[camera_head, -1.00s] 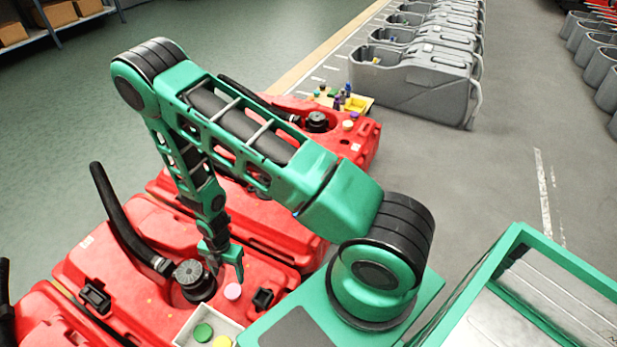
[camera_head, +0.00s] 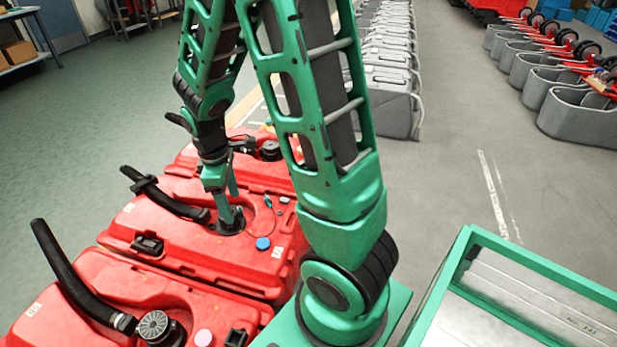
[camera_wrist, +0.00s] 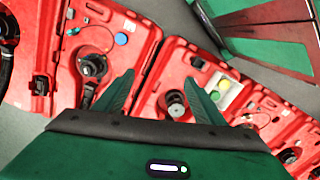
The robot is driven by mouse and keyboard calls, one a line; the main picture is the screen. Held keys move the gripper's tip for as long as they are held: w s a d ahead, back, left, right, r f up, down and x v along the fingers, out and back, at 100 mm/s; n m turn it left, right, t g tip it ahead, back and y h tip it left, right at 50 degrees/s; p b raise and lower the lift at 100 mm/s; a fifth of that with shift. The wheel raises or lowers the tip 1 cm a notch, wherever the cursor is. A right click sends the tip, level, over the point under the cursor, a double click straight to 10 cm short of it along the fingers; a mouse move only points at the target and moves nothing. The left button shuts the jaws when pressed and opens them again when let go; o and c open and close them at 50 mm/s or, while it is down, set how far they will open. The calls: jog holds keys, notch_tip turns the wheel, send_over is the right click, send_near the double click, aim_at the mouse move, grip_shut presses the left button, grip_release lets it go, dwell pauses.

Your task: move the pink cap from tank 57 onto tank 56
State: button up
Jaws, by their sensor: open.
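My gripper (camera_head: 232,212) is open and empty. It is one tank farther back, pointing down over the black neck (camera_head: 230,222) of a red tank (camera_head: 185,250) with a blue cap (camera_head: 263,243). In the wrist view, this black neck (camera_wrist: 92,65) and the blue cap (camera_wrist: 121,39) lie left of my open fingers. The black ribbed cap (camera_wrist: 176,105) shows between the fingers. I cannot make out the pink cap there. Tank numbers are too small to read.
Black hoses (camera_head: 75,272) rise from the tanks. Grey tanks (camera_head: 390,100) line the back, with clear floor (camera_head: 450,170) to the right.

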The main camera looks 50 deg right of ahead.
jog(key=s+d+r+m, duration=0.3)
jog(key=s+r+m, duration=0.4)
jog(key=s, duration=0.3)
jog(key=s+d+r+m, duration=0.4)
jog(key=s+r+m, duration=0.3)
jog(key=s, duration=0.4)
jog(key=shift+s+r+m+y, duration=0.2)
jog(key=shift+r+m+y, duration=0.1)
jog(key=shift+r+y, duration=0.1)
jog(key=shift+w+f, duration=0.1)
jog(key=shift+w+f, duration=0.2)
jog(key=shift+w, duration=0.25)
